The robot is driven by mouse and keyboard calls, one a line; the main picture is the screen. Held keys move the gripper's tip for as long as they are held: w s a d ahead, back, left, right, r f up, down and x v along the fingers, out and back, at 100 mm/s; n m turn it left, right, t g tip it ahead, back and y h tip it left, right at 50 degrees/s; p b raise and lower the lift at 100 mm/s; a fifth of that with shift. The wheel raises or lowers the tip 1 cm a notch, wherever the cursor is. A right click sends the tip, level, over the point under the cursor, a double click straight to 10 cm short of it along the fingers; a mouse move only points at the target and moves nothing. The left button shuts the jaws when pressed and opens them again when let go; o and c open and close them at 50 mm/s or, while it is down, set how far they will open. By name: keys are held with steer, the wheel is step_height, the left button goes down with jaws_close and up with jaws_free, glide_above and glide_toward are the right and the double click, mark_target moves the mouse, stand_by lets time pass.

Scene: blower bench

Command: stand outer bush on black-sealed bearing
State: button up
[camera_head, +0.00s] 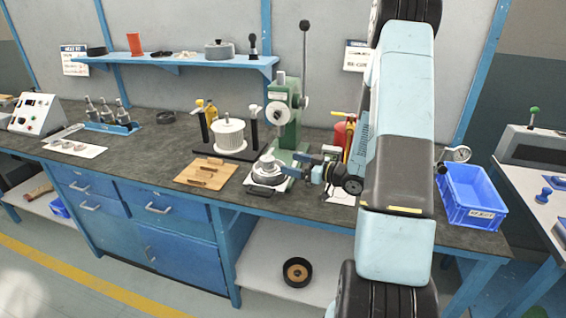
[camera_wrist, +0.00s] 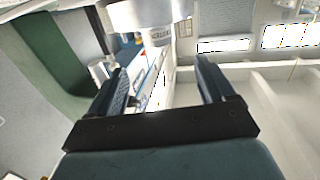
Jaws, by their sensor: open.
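The green press (camera_head: 285,112) with its tall lever stands behind the stack. A white ribbed rotor (camera_head: 229,138) in a black stand and a wooden board (camera_head: 206,173) are to the left. A blue bin (camera_head: 472,196) is at the right.

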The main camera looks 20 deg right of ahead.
step_height(320, 180, up, 9)
steer(key=w+d+m+h, duration=0.1)
steer(key=w+d+h, duration=0.2)
steer(key=h, duration=0.5)
steer(key=s+r+m+g+h, duration=0.25)
steer(key=s+r+h, duration=0.3)
steer(key=r, duration=0.35)
steer(key=s+a+r+m+g, duration=0.1)
steer(key=s+a+r, duration=0.1)
steer(key=s, duration=0.7)
steer(key=s+a+r+m+g+y, duration=0.1)
steer(key=s+a, duration=0.3)
steer(key=s, duration=0.5)
steer(key=s+a+r+m+g, duration=0.2)
steer(key=s+a+r+m, duration=0.1)
steer(key=s, duration=0.6)
steer(key=shift+a+r+g+y, duration=0.35)
steer(key=shift+a+r, duration=0.05)
steer(key=shift+r, duration=0.2)
